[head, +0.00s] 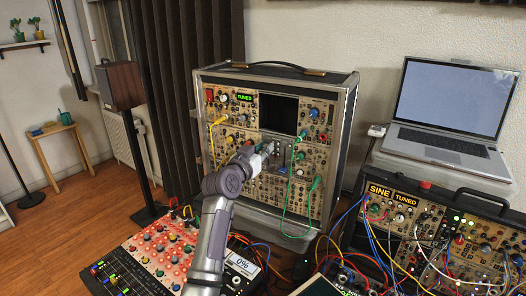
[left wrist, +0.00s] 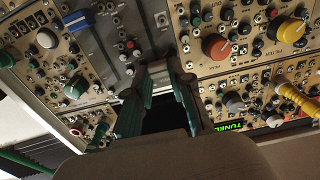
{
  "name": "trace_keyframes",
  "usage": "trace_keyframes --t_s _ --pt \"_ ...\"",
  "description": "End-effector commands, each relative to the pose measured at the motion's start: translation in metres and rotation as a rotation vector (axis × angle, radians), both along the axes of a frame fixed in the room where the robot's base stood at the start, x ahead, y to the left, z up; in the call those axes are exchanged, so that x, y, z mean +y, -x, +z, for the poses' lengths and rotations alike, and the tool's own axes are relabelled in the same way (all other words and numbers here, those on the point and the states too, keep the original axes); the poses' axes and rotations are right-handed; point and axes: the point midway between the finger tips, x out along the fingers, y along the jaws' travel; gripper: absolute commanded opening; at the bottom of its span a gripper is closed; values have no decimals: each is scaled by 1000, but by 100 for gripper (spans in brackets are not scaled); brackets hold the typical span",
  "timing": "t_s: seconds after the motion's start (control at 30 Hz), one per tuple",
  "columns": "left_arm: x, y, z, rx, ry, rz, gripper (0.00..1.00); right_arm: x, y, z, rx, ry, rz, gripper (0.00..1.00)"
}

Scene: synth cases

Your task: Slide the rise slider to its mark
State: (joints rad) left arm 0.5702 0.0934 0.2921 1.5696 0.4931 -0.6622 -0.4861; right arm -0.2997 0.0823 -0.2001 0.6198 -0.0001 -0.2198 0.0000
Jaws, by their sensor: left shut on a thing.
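My left gripper (head: 264,148) reaches the front of the upright synth case (head: 350,105), at a grey panel below its dark empty bay. In the left wrist view its teal-sided fingers (left wrist: 160,76) are shut on a small cap at the grey panel (left wrist: 108,42), which I take to be the rise slider; the fingers hide most of it. A blue cap (left wrist: 80,18) stands apart from the fingers on the same panel and also shows in the head view (head: 283,170). I cannot make out the slider's mark. My right gripper is not in view.
A green cable (head: 286,205) hangs just right of the gripper, and a yellow cable (head: 211,140) hangs to its left. A red panel (head: 160,255) of knobs lies below. A second synth case (head: 475,205) with many cables and a laptop (head: 445,105) stand at right.

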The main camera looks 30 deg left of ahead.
Motion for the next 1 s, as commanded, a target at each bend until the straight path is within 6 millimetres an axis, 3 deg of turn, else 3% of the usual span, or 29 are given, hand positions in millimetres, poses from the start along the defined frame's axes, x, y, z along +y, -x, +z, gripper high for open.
trace_keyframes --t_s 0.2,0.23,0.37,0.77,1.0 --pt "1 0 5 -12 -1 2 0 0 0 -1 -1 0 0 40" --pt "1 0 5 -12 -1 3 25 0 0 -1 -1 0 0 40" --pt "1 0 4 -11 -1 2 46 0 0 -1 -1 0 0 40" --pt "1 6 2 -7 -2 2 48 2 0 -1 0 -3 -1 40" --pt "1 49 1 -7 -4 3 48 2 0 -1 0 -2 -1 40"
